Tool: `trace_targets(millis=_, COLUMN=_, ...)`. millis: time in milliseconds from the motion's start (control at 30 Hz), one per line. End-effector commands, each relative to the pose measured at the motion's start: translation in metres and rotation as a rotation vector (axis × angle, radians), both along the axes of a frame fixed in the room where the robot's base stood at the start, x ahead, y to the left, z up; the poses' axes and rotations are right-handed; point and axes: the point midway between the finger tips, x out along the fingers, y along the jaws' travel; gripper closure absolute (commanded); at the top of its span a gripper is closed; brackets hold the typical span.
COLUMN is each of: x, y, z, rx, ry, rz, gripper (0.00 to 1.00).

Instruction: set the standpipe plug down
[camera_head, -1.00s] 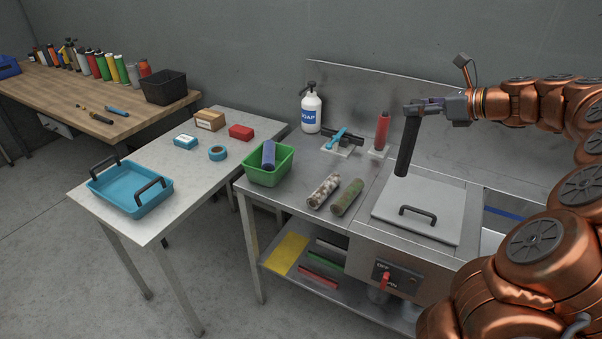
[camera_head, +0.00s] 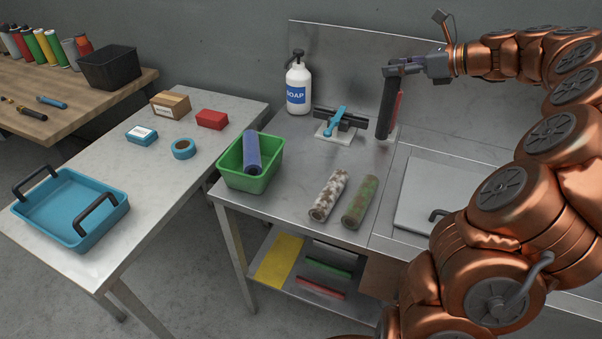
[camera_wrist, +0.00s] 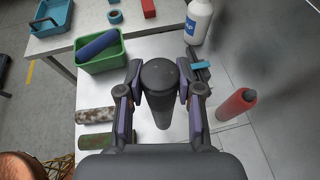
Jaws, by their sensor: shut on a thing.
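The standpipe plug appears to be the long, dark cylinder (camera_head: 386,106) hanging nearly upright below my gripper (camera_head: 392,70). My gripper is shut on its top end. In the wrist view the plug (camera_wrist: 160,112) points away from the camera between the two fingers (camera_wrist: 160,75). In the head view it hangs in front of a red cylinder (camera_head: 398,108) and partly hides it. The wrist view shows that red cylinder (camera_wrist: 237,104) apart from the plug. The plug's lower end is over the steel counter (camera_head: 290,160); I cannot tell its exact height.
Two mottled cylinders, one whitish (camera_head: 328,195) and one green (camera_head: 360,202), lie on the counter. A green bin (camera_head: 248,182) holds a blue cylinder (camera_head: 252,152). A soap bottle (camera_head: 298,85) and a blue-handled fixture (camera_head: 336,122) stand behind. Bare counter lies between bin and fixture.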

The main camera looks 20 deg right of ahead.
Motion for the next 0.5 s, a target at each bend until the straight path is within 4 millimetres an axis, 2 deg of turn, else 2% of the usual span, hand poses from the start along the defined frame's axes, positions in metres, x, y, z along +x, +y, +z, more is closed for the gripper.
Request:
trace_targets(millis=33, x=0.000, y=0.001, z=-0.008, rx=0.000, ry=-0.001, rz=0.001, gripper=1.00)
trace_targets(millis=233, x=0.001, y=0.003, z=-0.022, rx=0.003, ry=0.000, rz=0.005, gripper=1.00)
trace_targets(millis=500, x=0.000, y=0.001, z=-0.064, rx=0.003, ry=0.001, rz=0.001, gripper=1.00)
